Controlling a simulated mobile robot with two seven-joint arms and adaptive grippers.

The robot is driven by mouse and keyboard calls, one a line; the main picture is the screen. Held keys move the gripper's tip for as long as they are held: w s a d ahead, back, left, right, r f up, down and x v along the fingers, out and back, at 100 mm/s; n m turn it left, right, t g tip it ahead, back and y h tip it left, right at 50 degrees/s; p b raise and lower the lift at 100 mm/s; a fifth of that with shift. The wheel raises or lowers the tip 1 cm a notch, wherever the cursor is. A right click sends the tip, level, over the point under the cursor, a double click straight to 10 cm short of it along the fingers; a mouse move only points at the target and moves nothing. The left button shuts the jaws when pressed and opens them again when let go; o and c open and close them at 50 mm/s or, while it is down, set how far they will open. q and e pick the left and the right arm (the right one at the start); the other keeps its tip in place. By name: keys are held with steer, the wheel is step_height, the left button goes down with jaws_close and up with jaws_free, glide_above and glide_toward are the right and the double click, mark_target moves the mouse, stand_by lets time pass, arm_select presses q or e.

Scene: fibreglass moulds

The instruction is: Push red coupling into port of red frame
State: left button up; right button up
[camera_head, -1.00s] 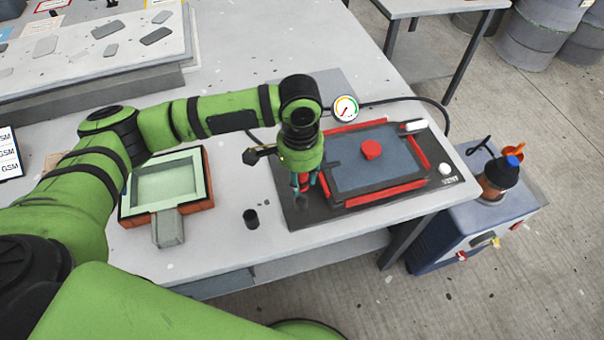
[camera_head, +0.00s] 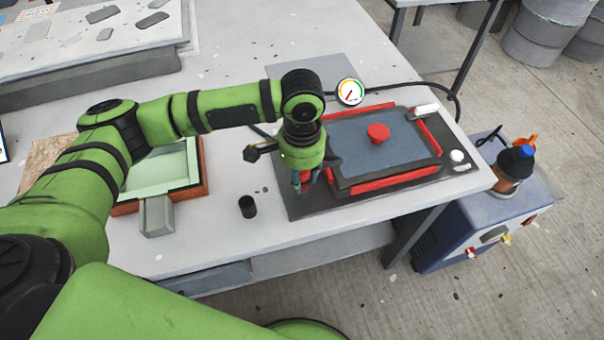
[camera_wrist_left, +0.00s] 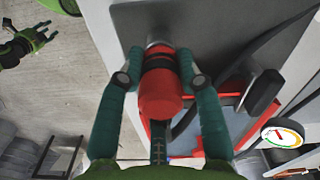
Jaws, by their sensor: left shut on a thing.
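My left gripper (camera_head: 303,182) is at the left side of the red frame (camera_head: 395,181), low over the dark base plate. It is shut on the red coupling (camera_wrist_left: 160,95), with one finger on each side in the left wrist view. The coupling has a dark band and a grey metal end. In the head view the gripper hides most of it. The frame lies around a blue-grey panel with a red knob (camera_head: 378,133). I cannot make out the port. My right gripper (camera_wrist_left: 28,40) shows small at the left of the wrist view, fingers apart and empty, away from the frame.
A dial gauge (camera_head: 350,92) with a black hose stands behind the frame. A small black cup (camera_head: 247,207) stands left of the base plate. A tray with a pale green inset (camera_head: 160,170) lies further left. The table's front edge is close.

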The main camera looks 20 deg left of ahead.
arm_select(q)
steer(key=shift+r, duration=0.1)
stand_by(0.7)
steer(key=shift+p, duration=0.6)
stand_by(0.6)
steer(key=shift+p, duration=0.75)
stand_by(0.5)
steer(key=shift+p, duration=0.65)
steer(key=shift+f, duration=0.65)
